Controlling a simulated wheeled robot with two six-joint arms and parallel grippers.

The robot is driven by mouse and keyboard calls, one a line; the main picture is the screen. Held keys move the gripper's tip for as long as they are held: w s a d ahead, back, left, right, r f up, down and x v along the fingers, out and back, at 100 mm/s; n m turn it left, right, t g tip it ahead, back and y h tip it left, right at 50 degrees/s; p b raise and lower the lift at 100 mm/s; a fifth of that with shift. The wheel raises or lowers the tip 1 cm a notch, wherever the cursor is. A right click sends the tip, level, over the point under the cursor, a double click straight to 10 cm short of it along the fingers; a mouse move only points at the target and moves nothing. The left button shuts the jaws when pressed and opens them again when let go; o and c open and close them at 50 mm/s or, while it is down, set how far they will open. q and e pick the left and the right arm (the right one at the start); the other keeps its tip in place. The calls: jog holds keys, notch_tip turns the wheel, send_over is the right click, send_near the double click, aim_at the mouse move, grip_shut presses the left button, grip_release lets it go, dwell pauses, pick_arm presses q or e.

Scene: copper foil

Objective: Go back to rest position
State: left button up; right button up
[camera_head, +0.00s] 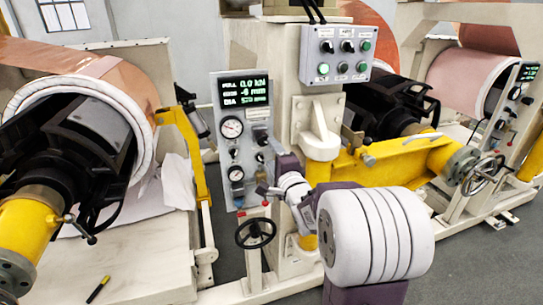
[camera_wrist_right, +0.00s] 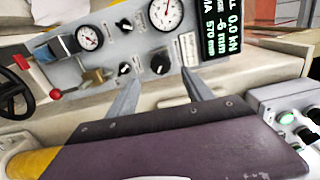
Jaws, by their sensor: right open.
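My right arm comes in from the bottom right of the head view, and its purple right gripper (camera_head: 288,165) is in front of the machine's base. Its fingers are hard to make out there. In the right wrist view the two grey fingers of my right gripper (camera_wrist_right: 160,88) stand apart with nothing between them. They point toward the gauge panel (camera_wrist_right: 105,65), which also shows in the head view (camera_head: 240,145). I cannot tell the exact distance to it. My left gripper is not in view.
A black handwheel (camera_head: 256,233) and a red-knobbed lever (camera_wrist_right: 57,93) are close to my right gripper. A button box (camera_head: 337,55) is above. Copper rolls (camera_head: 140,75) stand left and right (camera_head: 465,70). A yellow beam (camera_head: 400,160) lies behind my arm. A marker (camera_head: 98,289) lies at bottom left.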

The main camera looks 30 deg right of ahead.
jog(key=w+a+r+n+g+y+p, duration=0.1)
jog(key=a+r+y+p, duration=0.1)
jog(key=a+p, duration=0.3)
jog(key=w+a+r+n+y+p, duration=0.1)
jog(key=a+r+n+y+p, duration=0.1)
jog(key=a, duration=0.4)
jog(key=s+a+f+n+g+p, duration=0.2)
jog(key=a+f+g, duration=0.1)
jog(key=f, duration=0.2)
jog(key=s+a+f+n+g, duration=0.1)
jog(key=s+f+n+g, duration=0.5)
jog(key=s, duration=0.5)
jog(key=s+a+f+n+g, duration=0.2)
jog(key=s+f+n+g, duration=0.4)
jog(key=s+f+n, duration=0.3)
jog(key=shift+s+f+n+p, duration=0.35)
jog(key=shift+s+f+n, duration=0.1)
jog(key=shift+s, duration=0.5)
jog(key=shift+a, duration=0.1)
